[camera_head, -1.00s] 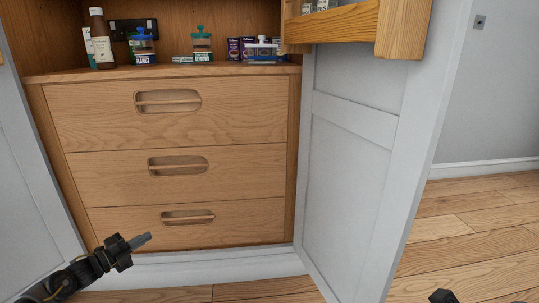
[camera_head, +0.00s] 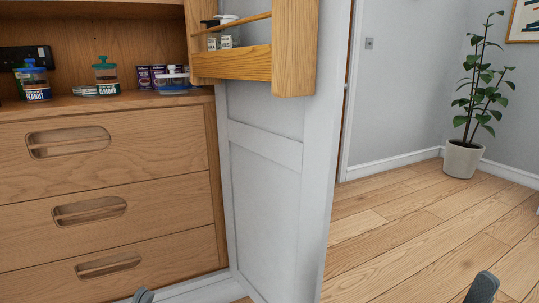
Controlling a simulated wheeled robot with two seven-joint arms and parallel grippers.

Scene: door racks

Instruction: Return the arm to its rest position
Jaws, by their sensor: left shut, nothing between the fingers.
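Only the grey tip of my left gripper (camera_head: 143,296) shows, at the bottom edge in front of the lowest drawer. It is shut and holds nothing that I can see. The rest of the left arm is below the picture. A dark grey rounded end of my right arm or gripper (camera_head: 482,287) shows at the bottom right, over the wooden floor. Its fingers cannot be made out.
A wooden drawer cabinet (camera_head: 205,190) stands at left with jars on its shelf. Its white door (camera_head: 265,150) stands open, with a wooden rack (camera_head: 230,64) holding small jars. Wooden floor (camera_head: 400,230) is clear at right. A potted plant (camera_head: 462,158) stands far right.

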